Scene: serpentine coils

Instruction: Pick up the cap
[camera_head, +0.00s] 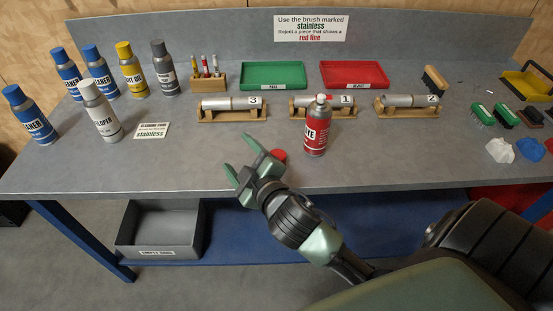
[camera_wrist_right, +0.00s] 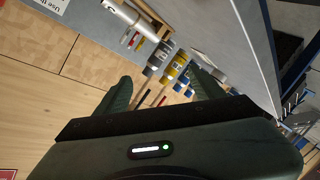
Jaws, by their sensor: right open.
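A red cap (camera_head: 279,155) sits on the grey workbench (camera_head: 190,165) near its front edge, partly hidden behind my right gripper. My right gripper (camera_head: 241,159) is open with nothing between its fingers. It reaches in from the lower right, and its fingertips point left, past the cap. The wrist view also shows its two spread fingers (camera_wrist_right: 160,92); I cannot see the cap there. A red spray can (camera_head: 316,130) stands uncapped to the right of the cap. My left gripper is out of view.
Three numbered metal cylinders on wooden stands (camera_head: 232,107) line the bench behind the can. A green tray (camera_head: 273,75) and a red tray (camera_head: 354,75) lie farther back. Several spray cans stand at left, including a white one (camera_head: 100,112). The bench front left of my gripper is clear.

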